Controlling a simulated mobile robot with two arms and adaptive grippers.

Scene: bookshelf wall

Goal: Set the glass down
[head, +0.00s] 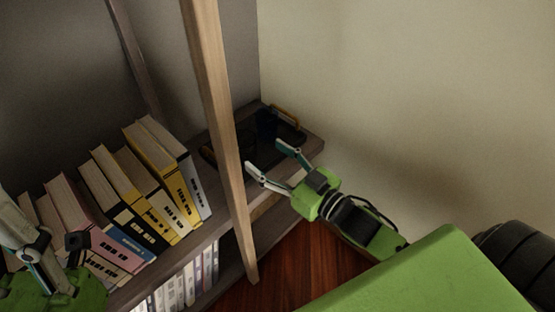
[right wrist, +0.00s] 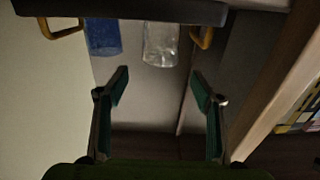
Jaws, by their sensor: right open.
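A clear glass (right wrist: 161,44) shows in the right wrist view, which looks upside down. It is upright on a dark tray (right wrist: 235,18), beside a blue glass (right wrist: 102,37). In the head view the tray (head: 294,136) sits on the shelf and the blue glass (head: 266,124) looks dark; I cannot make out the clear glass there. My right gripper (head: 265,155) is open and empty in front of the tray. In the wrist view its fingers (right wrist: 160,88) are spread, apart from the clear glass. My left gripper (head: 50,245) is partly visible at the lower left; its jaws are unclear.
A wooden post (head: 218,110) stands left of my right gripper. Several books (head: 145,190) lean on the shelf to its left, with more on the shelf below (head: 185,285). The tray has yellow handles (head: 285,115). A bare wall (head: 420,100) is at the right.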

